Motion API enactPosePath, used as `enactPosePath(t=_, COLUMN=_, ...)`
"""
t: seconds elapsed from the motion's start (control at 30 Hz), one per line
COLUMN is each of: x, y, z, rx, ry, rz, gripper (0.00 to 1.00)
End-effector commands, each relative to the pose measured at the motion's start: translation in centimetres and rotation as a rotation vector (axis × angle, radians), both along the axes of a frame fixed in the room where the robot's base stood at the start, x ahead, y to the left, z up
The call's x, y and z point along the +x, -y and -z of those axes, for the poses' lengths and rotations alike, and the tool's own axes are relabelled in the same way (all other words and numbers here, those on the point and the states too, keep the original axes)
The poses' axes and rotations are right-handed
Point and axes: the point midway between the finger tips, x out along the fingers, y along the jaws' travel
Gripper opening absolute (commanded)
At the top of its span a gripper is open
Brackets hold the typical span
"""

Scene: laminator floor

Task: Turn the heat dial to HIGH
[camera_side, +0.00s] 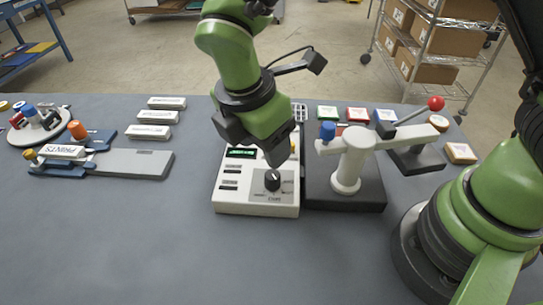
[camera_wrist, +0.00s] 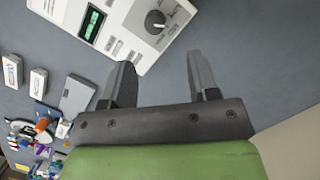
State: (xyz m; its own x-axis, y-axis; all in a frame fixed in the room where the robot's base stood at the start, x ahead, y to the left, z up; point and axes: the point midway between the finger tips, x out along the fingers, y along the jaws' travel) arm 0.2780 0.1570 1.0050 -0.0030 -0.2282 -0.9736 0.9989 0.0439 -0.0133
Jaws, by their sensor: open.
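The heat dial (camera_side: 272,180) is a black round knob on a grey panel at the front right of a white control box (camera_side: 230,207). In the wrist view the dial (camera_wrist: 155,22) shows near the top, with a light pointer mark; its labels are too small to read. My gripper (camera_wrist: 160,72) is open and empty, its two dark fingers apart. In the wrist view the dial lies beyond the fingertips, not between them. In the side view my gripper (camera_side: 278,160) hangs just above the box, behind the dial, and hides part of the box's top.
A white post with a crossarm and red-knobbed lever (camera_side: 436,103) stands on a dark base right of the box. A grey plate (camera_side: 135,163) and several white labelled blocks (camera_side: 152,117) lie left. Coloured blocks (camera_side: 460,152) sit behind right. The front-left table (camera_side: 110,240) is clear.

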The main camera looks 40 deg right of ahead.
Motion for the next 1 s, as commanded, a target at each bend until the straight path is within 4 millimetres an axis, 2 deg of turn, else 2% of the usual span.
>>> enactPosePath(t=0.1, x=-0.1, y=-1.3, z=-0.1, rx=-0.113, ry=0.018, rz=-0.105, gripper=0.55)
enactPosePath(t=0.2, x=0.0, y=-1.5, z=0.1, rx=-0.16, ry=0.029, rz=-0.137, gripper=0.55)
enactPosePath(t=0.37, x=0.1, y=-0.6, z=2.0, rx=-0.166, ry=0.027, rz=-0.138, gripper=0.55)
enactPosePath(t=0.7, x=0.5, y=1.6, z=7.5, rx=-0.162, ry=0.026, rz=-0.136, gripper=0.55)
enactPosePath(t=0.83, x=0.6, y=2.0, z=8.6, rx=-0.16, ry=0.028, rz=-0.136, gripper=0.55)
enactPosePath(t=1.0, x=0.6, y=2.2, z=9.0, rx=-0.159, ry=0.029, rz=-0.136, gripper=0.55)
